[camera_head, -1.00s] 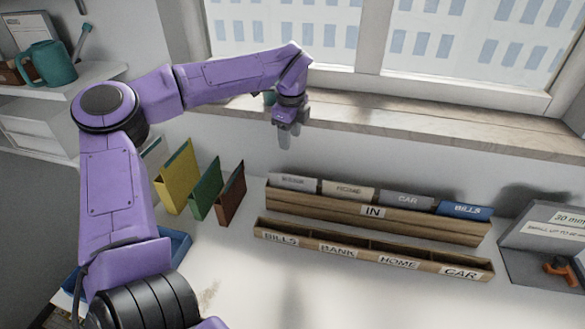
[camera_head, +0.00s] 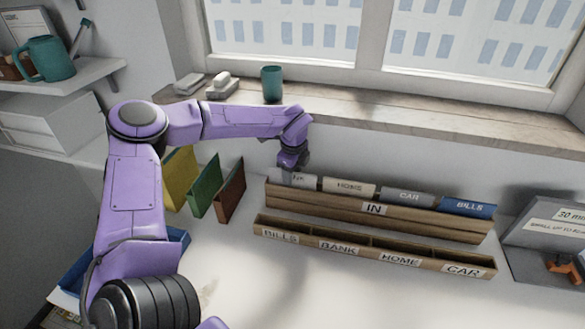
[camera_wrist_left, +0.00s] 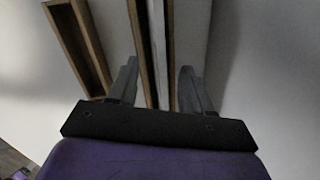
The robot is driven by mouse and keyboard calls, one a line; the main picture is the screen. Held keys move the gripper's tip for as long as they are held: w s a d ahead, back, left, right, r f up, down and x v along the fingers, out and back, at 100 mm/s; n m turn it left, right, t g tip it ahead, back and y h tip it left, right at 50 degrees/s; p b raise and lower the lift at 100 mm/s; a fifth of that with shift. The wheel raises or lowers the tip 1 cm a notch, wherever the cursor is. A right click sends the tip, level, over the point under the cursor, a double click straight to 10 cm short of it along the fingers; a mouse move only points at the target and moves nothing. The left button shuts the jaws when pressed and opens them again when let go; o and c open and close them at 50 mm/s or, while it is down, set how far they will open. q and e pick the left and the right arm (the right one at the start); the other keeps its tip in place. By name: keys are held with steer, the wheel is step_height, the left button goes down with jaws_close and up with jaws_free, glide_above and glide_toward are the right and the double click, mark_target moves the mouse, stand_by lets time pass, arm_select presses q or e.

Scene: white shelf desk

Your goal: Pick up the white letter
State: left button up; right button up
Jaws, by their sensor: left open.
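Several letters stand in the wooden IN rack (camera_head: 330,203): a pale grey-white one (camera_head: 305,181) at the left end, a cream HOME letter (camera_head: 348,187), a grey CAR letter (camera_head: 408,197) and a blue BILLS letter (camera_head: 468,207). My left gripper (camera_head: 290,172) is at the pale left-end letter and partly hides it and its label. In the left wrist view the open fingers (camera_wrist_left: 158,88) are on either side of the rack, with the thin pale letter edge (camera_wrist_left: 157,40) between them. I cannot tell whether they touch it. My right gripper is not in view.
An empty sorting rack (camera_head: 320,245) labelled BILLS, BANK, HOME and CAR stands in front. Yellow, green and brown folders (camera_head: 205,186) stand to the left. The sill holds a teal cup (camera_head: 271,84). The front desk is clear.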

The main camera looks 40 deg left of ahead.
arm_select(q)
steer(key=shift+w+a+f, duration=0.1)
steer(key=shift+a+f, duration=0.1)
steer(key=shift+f, duration=0.55)
steer(key=shift+r, duration=0.1)
jaws_close()
